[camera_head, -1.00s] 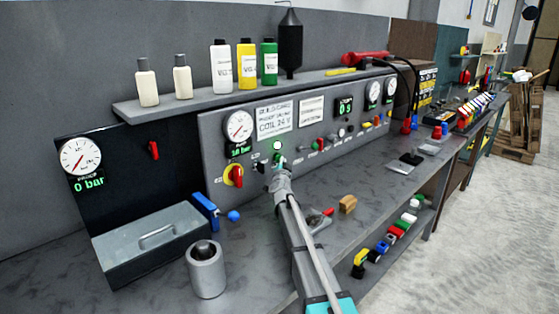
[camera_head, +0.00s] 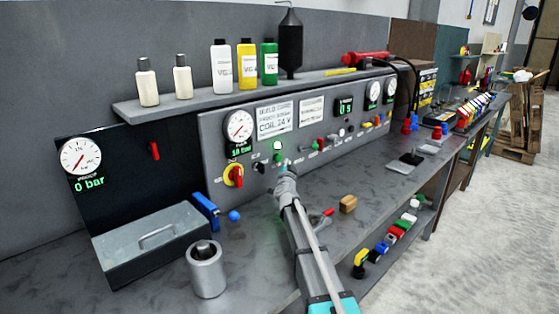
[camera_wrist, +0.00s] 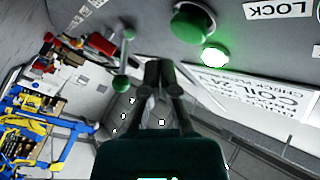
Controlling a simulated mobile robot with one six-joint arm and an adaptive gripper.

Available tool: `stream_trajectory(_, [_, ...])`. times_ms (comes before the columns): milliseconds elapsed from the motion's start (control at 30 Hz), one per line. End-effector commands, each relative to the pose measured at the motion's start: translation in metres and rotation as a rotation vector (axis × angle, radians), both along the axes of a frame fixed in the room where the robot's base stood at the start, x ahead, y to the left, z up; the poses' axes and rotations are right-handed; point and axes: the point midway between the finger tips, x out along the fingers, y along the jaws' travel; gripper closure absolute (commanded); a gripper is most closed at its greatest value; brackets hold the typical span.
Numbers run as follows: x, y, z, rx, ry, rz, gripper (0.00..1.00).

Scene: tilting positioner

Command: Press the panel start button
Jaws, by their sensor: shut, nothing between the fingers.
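The control panel (camera_head: 215,150) stands upright at the back of the bench. A green button (camera_head: 278,157) sits on it under a lit green lamp (camera_head: 277,145). In the wrist view the round green button (camera_wrist: 193,24) is beside the glowing lamp (camera_wrist: 215,56). My gripper (camera_head: 285,168) is low in front of the panel, just right of and below the button in the head view. In the wrist view its closed fingers (camera_wrist: 158,72) are empty and apart from the button. The fingertips are small in the head view, and their gap to the panel is hard to judge.
A red and yellow rotary switch (camera_head: 233,175) is left of the button. A grey toolbox (camera_head: 150,245), a metal cup (camera_head: 206,268) and a blue-handled tool (camera_head: 207,210) occupy the left bench. A wooden block (camera_head: 348,204) lies right of my arm. A shelf (camera_head: 240,95) with bottles overhangs the panel.

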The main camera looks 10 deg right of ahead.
Motion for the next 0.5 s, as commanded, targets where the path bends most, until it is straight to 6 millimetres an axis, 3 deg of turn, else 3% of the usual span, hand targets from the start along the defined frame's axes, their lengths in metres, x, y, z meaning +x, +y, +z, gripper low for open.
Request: stream_trajectory(500, [-0.028,-0.020,0.000,0.000,0.000,0.000,1.00])
